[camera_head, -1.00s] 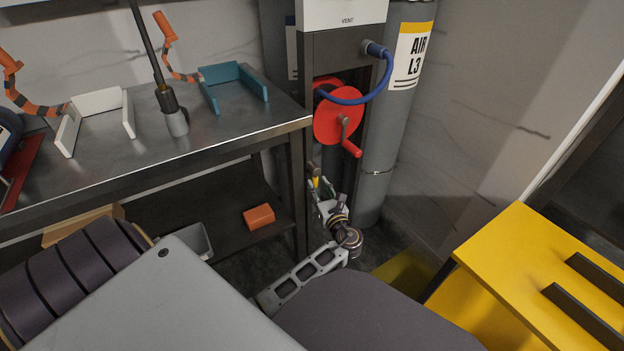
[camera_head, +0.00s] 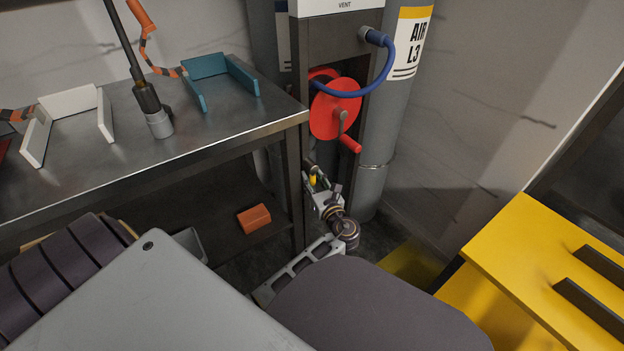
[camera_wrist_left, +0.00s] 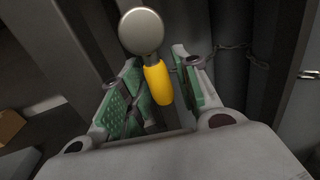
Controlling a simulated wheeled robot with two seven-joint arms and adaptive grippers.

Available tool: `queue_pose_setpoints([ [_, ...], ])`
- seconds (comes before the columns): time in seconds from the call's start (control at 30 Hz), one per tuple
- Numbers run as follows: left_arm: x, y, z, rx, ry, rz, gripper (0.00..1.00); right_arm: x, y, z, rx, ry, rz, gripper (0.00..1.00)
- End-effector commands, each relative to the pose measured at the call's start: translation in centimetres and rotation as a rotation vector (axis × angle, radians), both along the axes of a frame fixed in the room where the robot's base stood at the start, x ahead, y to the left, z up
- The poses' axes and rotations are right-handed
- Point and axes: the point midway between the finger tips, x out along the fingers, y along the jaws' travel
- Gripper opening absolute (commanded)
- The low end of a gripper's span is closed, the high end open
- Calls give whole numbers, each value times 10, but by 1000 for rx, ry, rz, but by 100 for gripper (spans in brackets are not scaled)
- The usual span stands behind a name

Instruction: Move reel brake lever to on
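The reel brake lever has a yellow grip (camera_head: 312,180) and shows small below the red reel (camera_head: 334,110) in the head view. In the left wrist view the lever's yellow grip (camera_wrist_left: 158,84) hangs from a round grey knob (camera_wrist_left: 141,31). My left gripper (camera_head: 317,186) is at the lever, low in front of the dark cabinet. In the left wrist view its green-padded fingers are apart, one on each side of the yellow grip, with a gap visible on the left. Whether the right pad touches the grip is unclear. My right gripper is not in view.
A steel bench (camera_head: 190,135) with holders stands at left, its leg close to my left gripper. A blue hose (camera_head: 385,72) loops above the reel. The grey AIR L3 cylinder (camera_head: 375,165) stands just right. A yellow bench (camera_head: 545,255) is at right.

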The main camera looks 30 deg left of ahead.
Motion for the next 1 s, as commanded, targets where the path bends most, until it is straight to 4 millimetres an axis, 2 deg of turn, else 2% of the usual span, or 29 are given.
queue_pose_setpoints([
  [0.07,0,0,0,0,0,0,30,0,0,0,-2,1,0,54],
  [0.3,0,0,0,0,0,0,0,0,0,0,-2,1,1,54],
  [0.67,1,0,1,-7,-19,0,0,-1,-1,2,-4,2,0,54],
  [1.0,6,-2,2,-50,-121,0,0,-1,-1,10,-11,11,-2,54],
])
